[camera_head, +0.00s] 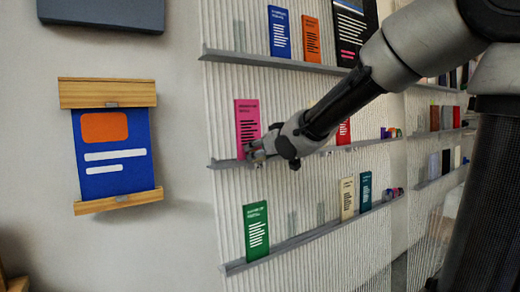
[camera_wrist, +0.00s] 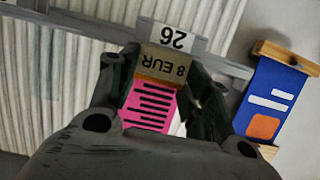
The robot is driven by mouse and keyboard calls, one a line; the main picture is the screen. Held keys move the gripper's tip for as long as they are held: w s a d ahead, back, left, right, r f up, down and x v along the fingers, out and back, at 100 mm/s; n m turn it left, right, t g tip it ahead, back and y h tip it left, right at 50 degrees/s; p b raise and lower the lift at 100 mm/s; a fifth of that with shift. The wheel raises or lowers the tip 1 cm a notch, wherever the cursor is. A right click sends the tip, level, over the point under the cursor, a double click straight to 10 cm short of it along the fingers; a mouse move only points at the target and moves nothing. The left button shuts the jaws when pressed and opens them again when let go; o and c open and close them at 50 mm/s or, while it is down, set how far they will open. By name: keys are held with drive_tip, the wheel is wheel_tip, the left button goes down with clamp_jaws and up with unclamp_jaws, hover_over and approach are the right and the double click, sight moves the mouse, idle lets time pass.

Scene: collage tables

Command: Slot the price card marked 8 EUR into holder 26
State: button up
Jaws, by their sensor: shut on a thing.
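The price card marked 8 EUR (camera_wrist: 165,62) is a small tan card, upside down in the wrist view, between the fingers of my gripper (camera_wrist: 160,80). My gripper is shut on it. Holder 26 (camera_wrist: 172,38) shows as a white label with black digits, directly beside the card's edge at the shelf front. I cannot tell whether the card touches the holder or sits in it. In the head view my gripper (camera_head: 257,152) is at the left end of the middle shelf, in front of the lower part of a pink leaflet (camera_head: 247,118). The card is not clear there.
The middle shelf (camera_head: 360,143) runs right with a red leaflet (camera_head: 343,132) on it. An upper shelf (camera_head: 280,62) and a lower shelf (camera_head: 300,240) hold more leaflets. A blue poster with wooden bars (camera_head: 90,170) hangs on the left wall.

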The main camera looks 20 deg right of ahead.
idle(0.3)
drive_tip(key=o, duration=0.8)
drive_tip(key=shift+c, duration=0.2)
drive_tip(key=o, duration=0.4)
drive_tip(key=shift+w+r, duration=0.2)
drive_tip(key=shift+r, duration=2.5)
drive_tip(key=f+v, duration=0.1)
drive_tip(key=v, duration=0.6)
drive_tip(key=shift+s, duration=0.2)
